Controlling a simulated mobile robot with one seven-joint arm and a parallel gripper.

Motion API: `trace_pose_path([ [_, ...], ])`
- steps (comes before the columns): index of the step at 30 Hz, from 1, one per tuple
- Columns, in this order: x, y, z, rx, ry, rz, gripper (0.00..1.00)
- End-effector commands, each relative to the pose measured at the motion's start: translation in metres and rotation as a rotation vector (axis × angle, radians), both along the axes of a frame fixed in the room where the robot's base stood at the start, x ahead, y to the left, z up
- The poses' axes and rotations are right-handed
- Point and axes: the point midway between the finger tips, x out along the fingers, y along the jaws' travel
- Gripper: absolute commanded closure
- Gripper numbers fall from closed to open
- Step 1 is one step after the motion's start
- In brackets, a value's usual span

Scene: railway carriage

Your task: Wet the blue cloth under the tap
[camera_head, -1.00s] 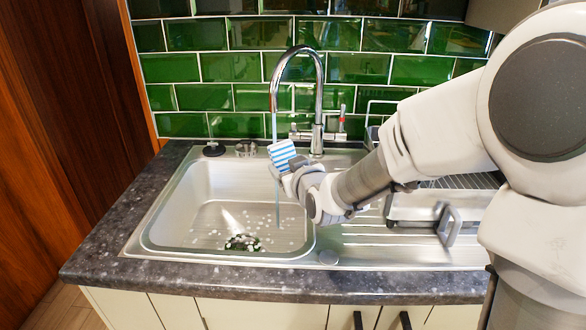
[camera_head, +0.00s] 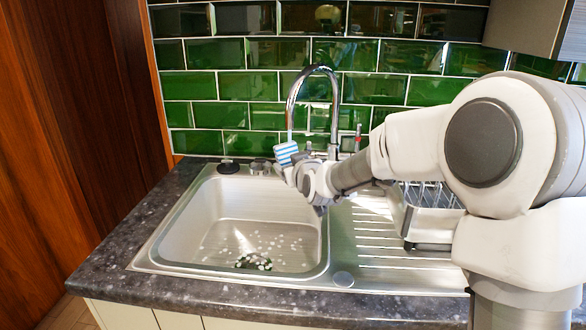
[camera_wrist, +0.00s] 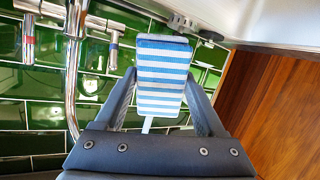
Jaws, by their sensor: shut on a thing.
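The blue-and-white striped cloth (camera_head: 286,152) is held up under the spout of the curved chrome tap (camera_head: 316,72), above the back right of the sink basin. My gripper (camera_head: 290,170) is shut on it. In the wrist view the cloth (camera_wrist: 162,72) sits folded between the two dark fingers, its upper part clear of them. A thin pale strip shows just below the cloth there; I cannot tell if it is water. In the head view a narrow stream line comes down from the spout to the cloth. Whether the cloth is wet cannot be told.
The steel sink basin (camera_head: 215,225) is empty but for white spots around the drain (camera_head: 253,261). A drainer and wire rack (camera_head: 432,195) lie to the right. Green tiles stand behind, a wooden wall at left. The dark worktop edge runs along the front.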

Motion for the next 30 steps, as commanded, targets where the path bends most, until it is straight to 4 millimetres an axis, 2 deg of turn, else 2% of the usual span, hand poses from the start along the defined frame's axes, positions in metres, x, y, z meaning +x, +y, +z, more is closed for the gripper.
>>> trace_pose_path([
  [14, -0.003, -0.001, 0.000, 0.000, -0.001, -0.001, 0.73],
  [30, -0.063, -0.023, 0.001, -0.001, -0.003, -0.001, 0.73],
])
